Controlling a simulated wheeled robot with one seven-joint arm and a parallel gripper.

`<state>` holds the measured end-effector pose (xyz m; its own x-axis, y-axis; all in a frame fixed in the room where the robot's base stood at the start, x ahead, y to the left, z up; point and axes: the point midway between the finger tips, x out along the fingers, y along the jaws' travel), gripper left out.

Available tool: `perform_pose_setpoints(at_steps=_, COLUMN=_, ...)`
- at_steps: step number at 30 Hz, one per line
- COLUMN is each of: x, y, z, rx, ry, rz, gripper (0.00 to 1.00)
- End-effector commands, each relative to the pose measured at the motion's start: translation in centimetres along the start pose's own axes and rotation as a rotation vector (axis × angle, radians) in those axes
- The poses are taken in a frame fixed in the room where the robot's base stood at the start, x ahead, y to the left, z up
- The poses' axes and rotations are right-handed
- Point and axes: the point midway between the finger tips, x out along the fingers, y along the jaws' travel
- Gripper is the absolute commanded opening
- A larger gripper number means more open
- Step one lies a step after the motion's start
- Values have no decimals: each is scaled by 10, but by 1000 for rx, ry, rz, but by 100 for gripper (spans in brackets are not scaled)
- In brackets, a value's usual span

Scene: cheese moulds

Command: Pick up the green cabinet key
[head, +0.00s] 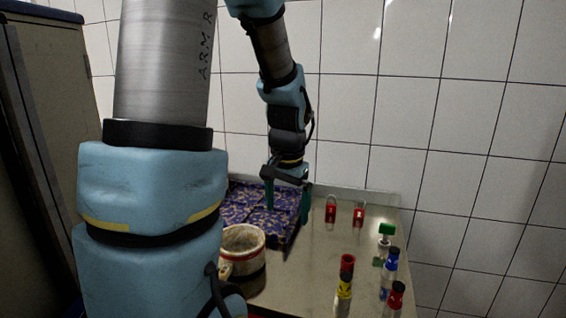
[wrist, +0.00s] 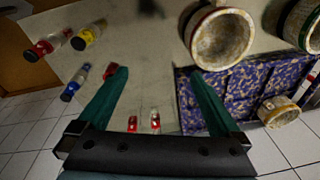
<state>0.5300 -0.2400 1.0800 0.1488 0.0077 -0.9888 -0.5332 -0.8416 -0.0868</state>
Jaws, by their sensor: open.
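The green cabinet key (head: 386,231) appears to be the small upright piece with a flat green top and pale stem, near the right edge of the table in the head view. In the wrist view I cannot make it out clearly; the left finger may cover it. My gripper (head: 288,210) is open and empty, pointing down above the table, left of the key and in front of the blue patterned tray. In the wrist view my gripper (wrist: 158,72) shows its two green fingers spread wide with bare table between them.
Two red tags (head: 331,210) (head: 359,214) stand near the back edge. Bottles with blue (head: 391,263), red (head: 396,296) and yellow (head: 345,285) bands stand near the key. A round mould (head: 243,250) and the purple patterned tray (head: 245,195) lie left. Tiled wall (head: 450,110) stands behind.

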Motion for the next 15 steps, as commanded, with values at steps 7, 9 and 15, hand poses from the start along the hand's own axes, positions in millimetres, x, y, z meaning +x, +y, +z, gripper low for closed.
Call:
perform_pose_setpoints(at_steps=7, x=11, y=-24, z=90, rx=-408, ry=-2, rz=25, gripper=100)
perform_pose_setpoints(at_steps=9, x=12, y=-25, z=99, rx=-453, ry=-2, rz=27, gripper=98)
perform_pose_setpoints(at_steps=15, x=14, y=-25, z=101, rx=-475, ry=-2, rz=29, gripper=98)
